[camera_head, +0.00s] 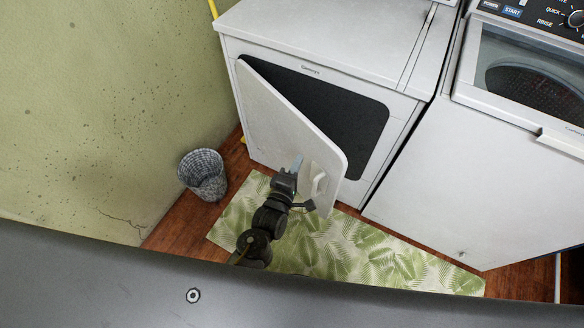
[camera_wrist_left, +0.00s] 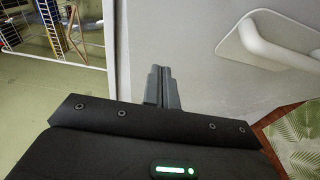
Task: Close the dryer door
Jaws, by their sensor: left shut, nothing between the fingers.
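The white dryer (camera_head: 330,40) stands against the wall, its front opening dark. Its white door (camera_head: 280,125) hangs partly open, hinged at the left and swung out toward me. A white handle (camera_head: 318,184) is on the door's outer face near its free edge; it also shows large at the upper right in the left wrist view (camera_wrist_left: 265,45). My left gripper (camera_head: 297,162) is in front of the door's outer face, left of the handle. Its fingers (camera_wrist_left: 162,88) are shut and empty, close to the door panel; contact cannot be told. My right gripper is not in view.
A white washer (camera_head: 470,170) stands right of the dryer. A grey woven basket (camera_head: 203,175) sits on the wooden floor at the left, near the green wall (camera_head: 90,110). A leaf-patterned rug (camera_head: 370,255) lies in front of the dryer.

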